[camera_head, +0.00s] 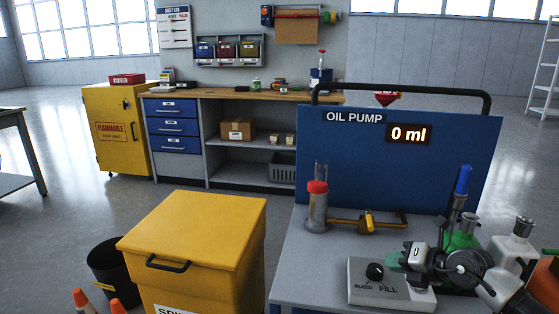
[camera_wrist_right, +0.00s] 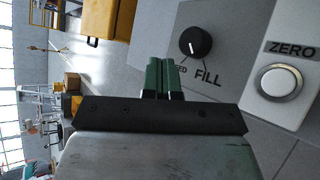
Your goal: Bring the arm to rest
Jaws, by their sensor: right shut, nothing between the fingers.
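My right gripper (camera_head: 393,259) comes in from the right over the grey control box (camera_head: 358,292) on the oil pump bench. Its green fingers (camera_wrist_right: 160,79) are shut together in the right wrist view, with nothing between them. The black bleed/fill knob (camera_head: 375,272) is just left of the fingertips in the head view. In the right wrist view the knob (camera_wrist_right: 195,42) stands apart from the fingers. My left gripper is not in view.
The blue oil pump panel (camera_head: 350,165) reads 0 ml. A red-capped cylinder (camera_head: 317,207) and brass lever (camera_head: 368,222) stand behind the box. A green bottle (camera_head: 465,235) and white bottle (camera_head: 515,248) crowd the arm. A yellow bin (camera_head: 205,240) stands left; a ZERO button (camera_wrist_right: 279,82) is near.

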